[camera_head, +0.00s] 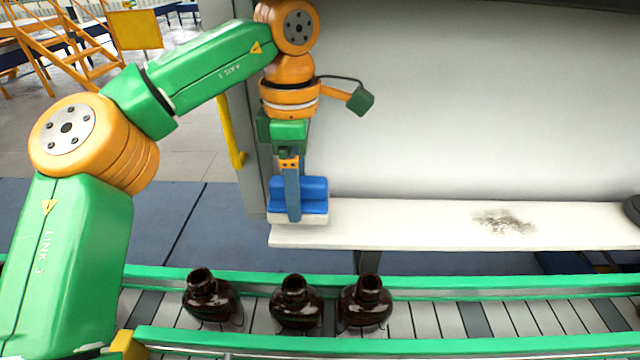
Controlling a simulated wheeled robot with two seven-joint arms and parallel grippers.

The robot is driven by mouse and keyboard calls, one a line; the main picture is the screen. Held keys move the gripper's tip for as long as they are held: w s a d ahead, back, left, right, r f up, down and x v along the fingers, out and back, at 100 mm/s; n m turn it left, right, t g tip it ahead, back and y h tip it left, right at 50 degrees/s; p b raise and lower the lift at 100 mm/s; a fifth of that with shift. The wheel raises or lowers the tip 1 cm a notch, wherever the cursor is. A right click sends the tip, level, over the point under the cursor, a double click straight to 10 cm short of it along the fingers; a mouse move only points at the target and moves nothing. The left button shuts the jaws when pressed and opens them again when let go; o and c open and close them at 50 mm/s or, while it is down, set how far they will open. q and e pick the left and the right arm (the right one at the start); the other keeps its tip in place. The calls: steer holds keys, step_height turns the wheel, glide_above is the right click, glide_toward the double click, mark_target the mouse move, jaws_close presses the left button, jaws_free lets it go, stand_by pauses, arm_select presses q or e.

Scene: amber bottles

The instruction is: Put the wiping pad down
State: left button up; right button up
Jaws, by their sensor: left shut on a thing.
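The wiping pad (314,190) is a blue block with a pale underside, at the left end of a white shelf (400,222). My left gripper (291,205) points straight down and is shut on the pad, its finger in front of the blue part. The pad's underside is at the shelf surface; I cannot tell whether it rests fully on it. A dark grey smudge (503,221) marks the shelf to the right. My right gripper is not in view.
A conveyor (440,318) with green rails runs along the front. Three amber bottles (297,303) stand on it, below the shelf. A pale panel (480,100) rises behind the shelf. A dark round object (632,208) is at the right edge. The shelf's middle is free of objects.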

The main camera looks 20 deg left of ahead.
mark_target(314, 177)
arm_select(q)
steer(key=shift+w+d+r+p, duration=0.2)
steer(key=shift+w+d+p, duration=0.1)
steer(key=shift+d+p, duration=0.15)
steer(key=shift+w+d+r+p, duration=0.2)
steer(key=shift+w+d+p, duration=0.15)
steer(key=shift+d, duration=0.2)
steer(key=f, duration=0.2)
steer(key=f+p, duration=0.1)
steer(key=shift+w+d+f, duration=0.25)
steer(key=shift+w+d, duration=0.05)
steer(key=shift+d, duration=0.05)
steer(key=shift+f, duration=0.2)
steer(key=shift+a, duration=0.1)
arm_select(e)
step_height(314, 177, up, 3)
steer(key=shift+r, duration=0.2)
arm_select(q)
steer(key=o, duration=1.2)
steer(key=shift+o, duration=0.2)
steer(key=shift+f, duration=0.1)
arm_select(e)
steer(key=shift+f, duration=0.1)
